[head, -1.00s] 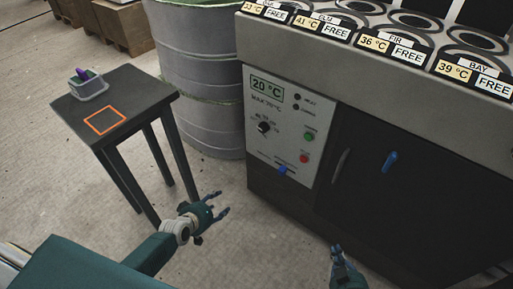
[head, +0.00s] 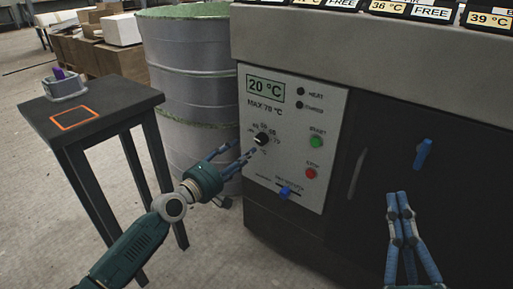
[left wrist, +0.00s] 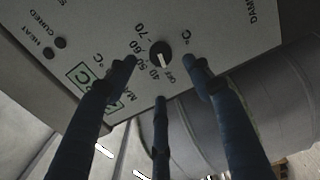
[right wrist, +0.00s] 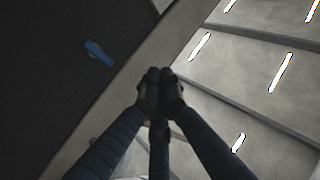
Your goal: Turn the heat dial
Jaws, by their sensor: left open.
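The heat dial (head: 262,139) is a black round knob on the pale control panel (head: 300,108), with temperature marks around it. In the left wrist view the dial (left wrist: 160,55) carries a white pointer line directed toward the OFF mark. The display (head: 266,88) reads 20 °C. My left gripper (head: 238,152) is open in front of the panel, just left of and below the dial. In the left wrist view its spread fingers (left wrist: 160,75) frame the dial, with no clear contact. My right gripper (head: 398,197) is shut and empty, fingertips together (right wrist: 160,75), before the dark cabinet door.
A green START button (head: 316,142), a red STOP button (head: 311,173) and a blue slider (head: 285,191) share the panel. A blue handle (head: 423,153) is on the dark cabinet. A grey drum (head: 190,80) and a dark side table (head: 110,108) stand at left.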

